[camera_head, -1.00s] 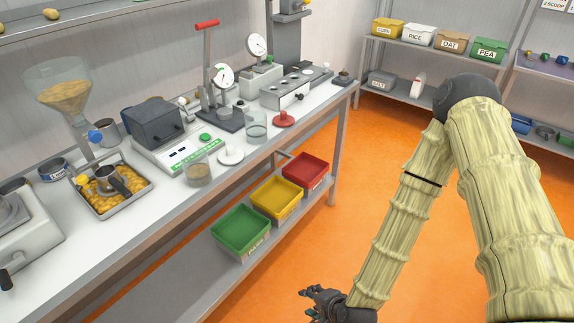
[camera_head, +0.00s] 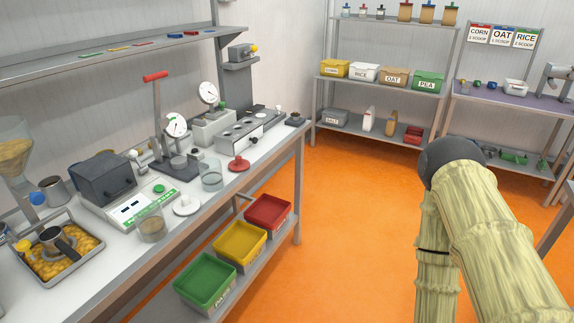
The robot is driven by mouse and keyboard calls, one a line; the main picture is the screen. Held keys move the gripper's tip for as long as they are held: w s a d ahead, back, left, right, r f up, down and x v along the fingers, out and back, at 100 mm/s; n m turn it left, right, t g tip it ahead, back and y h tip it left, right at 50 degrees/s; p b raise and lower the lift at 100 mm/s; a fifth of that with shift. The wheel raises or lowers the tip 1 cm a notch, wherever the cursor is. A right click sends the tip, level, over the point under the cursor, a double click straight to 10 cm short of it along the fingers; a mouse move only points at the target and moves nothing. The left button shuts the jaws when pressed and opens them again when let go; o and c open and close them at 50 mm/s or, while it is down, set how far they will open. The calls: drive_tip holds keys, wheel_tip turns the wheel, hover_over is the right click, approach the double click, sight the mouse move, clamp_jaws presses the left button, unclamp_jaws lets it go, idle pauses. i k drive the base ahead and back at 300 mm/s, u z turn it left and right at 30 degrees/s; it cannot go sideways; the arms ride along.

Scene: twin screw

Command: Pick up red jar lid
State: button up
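The red jar lid (camera_head: 238,164) is a flat round disc with a small knob. It lies on the white bench top (camera_head: 118,250), near the front edge, just right of an empty glass jar (camera_head: 211,176). A similar white lid (camera_head: 187,206) lies closer, beside a second jar with some contents (camera_head: 151,224). My arm hangs at the right of the view, well away from the bench. My gripper is out of the picture.
Green (camera_head: 206,283), yellow (camera_head: 240,247) and red (camera_head: 268,213) bins stand on the shelf under the bench. A press (camera_head: 166,134), a scale (camera_head: 128,208) and a holed block (camera_head: 249,133) stand behind the lids. The orange floor (camera_head: 350,230) is clear.

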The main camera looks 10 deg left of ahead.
sight(239, 164)
drive_tip(key=z, duration=0.9)
drive_tip(key=i, duration=1.3)
drive_tip(key=u, duration=1.4)
